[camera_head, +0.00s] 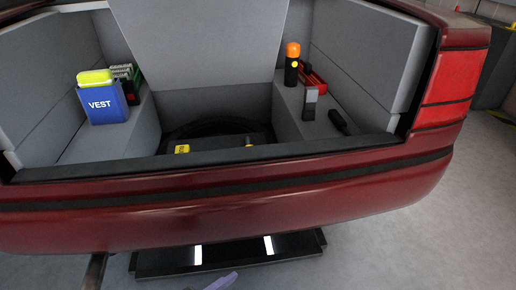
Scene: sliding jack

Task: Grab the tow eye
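I cannot pick out a tow eye for certain. On the right ledge of the open car boot (240,170) lies a small dark elongated object (339,122), too small to identify. Left of it stands a small grey block-like object (310,104). A dark tray-like insert (215,146) with small yellow marks sits in the floor well, partly hidden by the boot sill.
An orange-topped black cylinder (291,66) and a red case (313,80) stand on the right ledge. A blue VEST pouch (102,104) and a green box (127,77) are on the left. The raised floor panel (200,38) stands behind the well. The red bumper (230,215) spans the front.

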